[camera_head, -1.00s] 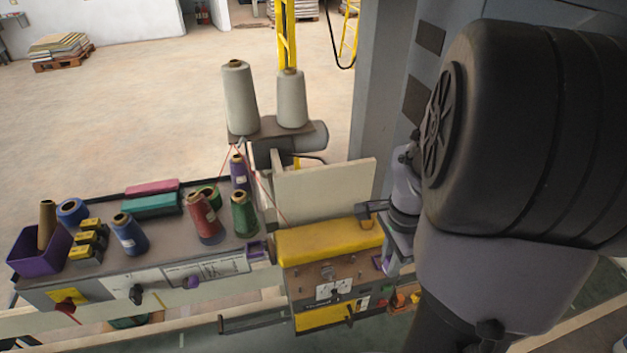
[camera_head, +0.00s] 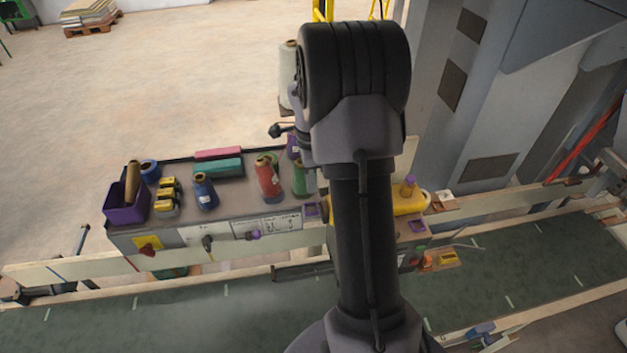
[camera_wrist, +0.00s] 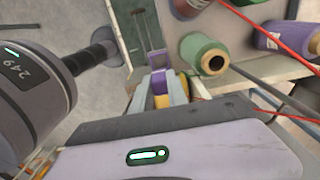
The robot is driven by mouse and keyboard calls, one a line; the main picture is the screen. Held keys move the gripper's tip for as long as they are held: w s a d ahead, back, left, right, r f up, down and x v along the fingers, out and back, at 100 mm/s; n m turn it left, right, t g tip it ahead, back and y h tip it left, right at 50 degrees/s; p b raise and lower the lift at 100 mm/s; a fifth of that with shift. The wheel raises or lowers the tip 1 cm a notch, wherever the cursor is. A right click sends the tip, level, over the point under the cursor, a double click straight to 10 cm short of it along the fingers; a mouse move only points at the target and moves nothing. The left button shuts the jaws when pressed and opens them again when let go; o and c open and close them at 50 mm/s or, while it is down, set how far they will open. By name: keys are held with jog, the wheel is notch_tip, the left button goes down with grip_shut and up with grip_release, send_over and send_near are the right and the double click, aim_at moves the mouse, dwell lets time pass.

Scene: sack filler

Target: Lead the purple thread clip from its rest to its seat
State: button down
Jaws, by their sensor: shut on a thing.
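In the wrist view my gripper (camera_wrist: 165,77) is shut on a small purple piece (camera_wrist: 161,84), which I take for the thread clip. Its yellow-orange lower part shows between the fingers; the rest is hidden by them. In the head view my arm stands in the middle and mostly hides my gripper and the clip. My wrist hangs near the green cone and the right end of the grey bench. I cannot tell which is the seat.
Green (camera_head: 299,178) and red (camera_head: 267,177) thread cones stand close by my wrist on the bench (camera_head: 180,225). A green cone (camera_wrist: 204,54) and red threads (camera_wrist: 268,86) are near my fingers in the wrist view. A yellow machine cover (camera_head: 412,204) lies right of my arm.

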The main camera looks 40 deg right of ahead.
notch_tip(320, 180, down, 8)
jog(key=b, duration=0.6)
jog(key=shift+r, duration=0.15)
